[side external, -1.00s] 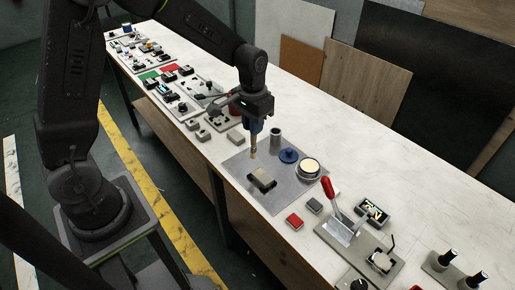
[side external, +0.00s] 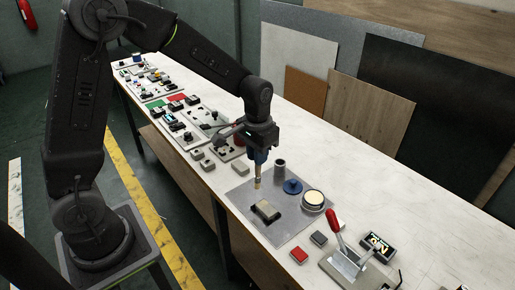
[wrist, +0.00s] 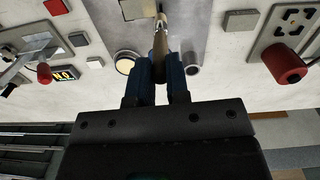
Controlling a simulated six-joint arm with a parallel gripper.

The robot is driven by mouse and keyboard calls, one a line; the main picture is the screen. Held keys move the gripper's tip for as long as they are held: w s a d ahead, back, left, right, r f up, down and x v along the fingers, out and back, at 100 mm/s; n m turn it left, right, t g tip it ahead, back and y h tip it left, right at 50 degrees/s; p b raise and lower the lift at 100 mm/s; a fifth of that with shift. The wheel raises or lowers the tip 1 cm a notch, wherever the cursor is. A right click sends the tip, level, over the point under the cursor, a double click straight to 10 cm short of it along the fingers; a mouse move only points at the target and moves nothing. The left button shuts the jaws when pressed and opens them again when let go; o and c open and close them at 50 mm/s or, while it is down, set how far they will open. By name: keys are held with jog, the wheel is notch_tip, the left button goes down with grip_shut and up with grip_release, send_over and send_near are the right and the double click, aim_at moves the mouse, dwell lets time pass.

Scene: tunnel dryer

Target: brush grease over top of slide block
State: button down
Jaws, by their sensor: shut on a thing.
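The slide block (side external: 266,210), a small block with a pale tan top and dark sides, sits on a grey mat (side external: 282,232). My gripper (side external: 258,160) is shut on a brush (side external: 258,180), which hangs nearly upright, bristles down. In the side view its tip appears just behind the block; whether they touch cannot be told. In the wrist view the brush (wrist: 160,42) sits between blue fingers (wrist: 161,72), beside the partly cut-off block (wrist: 138,8). An open round tin of cream-coloured grease (side external: 313,199) stands on the mat; it also shows in the wrist view (wrist: 126,62).
Red (side external: 299,255) and grey (side external: 319,238) blocks and a red-handled clamp (side external: 340,235) lie in front. Several fixtures line the bench behind. The bench's right side is mostly clear.

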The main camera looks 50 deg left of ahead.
aim_at(259, 177)
jog(key=shift+f, duration=2)
jog(key=shift+d+f, duration=1.05)
jog(key=shift+f, duration=0.25)
jog(key=shift+d+f, duration=1.05)
jog(key=shift+f, duration=0.2)
jog(key=shift+a, duration=2.25)
jog(key=shift+w+d, duration=0.3)
jog(key=shift+d, duration=3.8)
jog(key=shift+a, duration=3.85)
jog(key=shift+a+r, duration=0.2)
notch_tip(259, 177, up, 12)
jog(key=shift+d+f, duration=0.1)
jog(key=shift+f, duration=0.1)
